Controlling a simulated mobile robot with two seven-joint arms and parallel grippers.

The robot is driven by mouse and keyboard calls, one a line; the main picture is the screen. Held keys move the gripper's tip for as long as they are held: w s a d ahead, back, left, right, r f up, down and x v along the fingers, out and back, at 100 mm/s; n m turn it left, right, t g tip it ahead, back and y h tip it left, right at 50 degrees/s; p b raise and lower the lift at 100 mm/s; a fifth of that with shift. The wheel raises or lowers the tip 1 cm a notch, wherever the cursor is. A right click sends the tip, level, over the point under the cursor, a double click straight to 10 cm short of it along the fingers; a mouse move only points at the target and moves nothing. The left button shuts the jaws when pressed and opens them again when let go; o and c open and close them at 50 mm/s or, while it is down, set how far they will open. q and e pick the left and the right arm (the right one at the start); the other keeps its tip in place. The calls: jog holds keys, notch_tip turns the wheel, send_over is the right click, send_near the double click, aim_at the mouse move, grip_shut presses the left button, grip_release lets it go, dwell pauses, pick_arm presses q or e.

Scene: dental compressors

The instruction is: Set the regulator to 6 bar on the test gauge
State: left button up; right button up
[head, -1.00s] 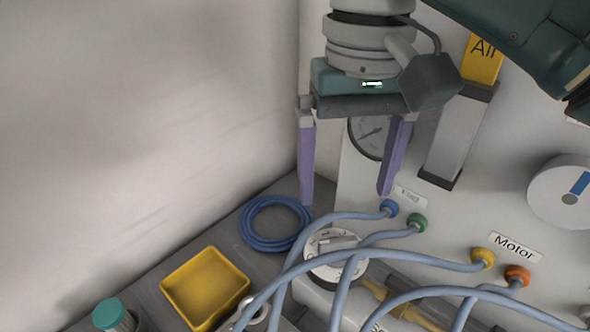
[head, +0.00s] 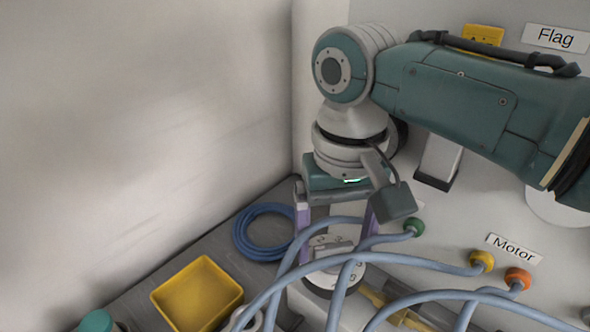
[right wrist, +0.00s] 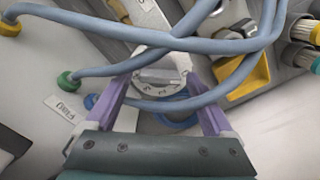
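The regulator is a white round knob (head: 318,280) with dark numbers and a raised grip bar, low against the panel. It also shows in the right wrist view (right wrist: 172,64), partly crossed by grey-blue hoses. My right gripper (head: 337,232) hangs just above the knob, pointing down. Its two purple fingers are apart, one to each side of the knob in the right wrist view (right wrist: 158,82); I cannot tell whether they touch it. The test gauge is hidden behind my right arm, so its reading is not visible. My left gripper is in neither view.
Several grey-blue hoses (head: 415,257) arch closely around the knob and plug into the panel at green (head: 413,227), yellow (head: 481,261) and orange (head: 517,278) fittings. A yellow tray (head: 197,292) and a coiled blue hose (head: 243,238) lie left. A wall stands behind them.

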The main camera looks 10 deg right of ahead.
jog(key=c, duration=1.2)
jog(key=shift+r, duration=0.1)
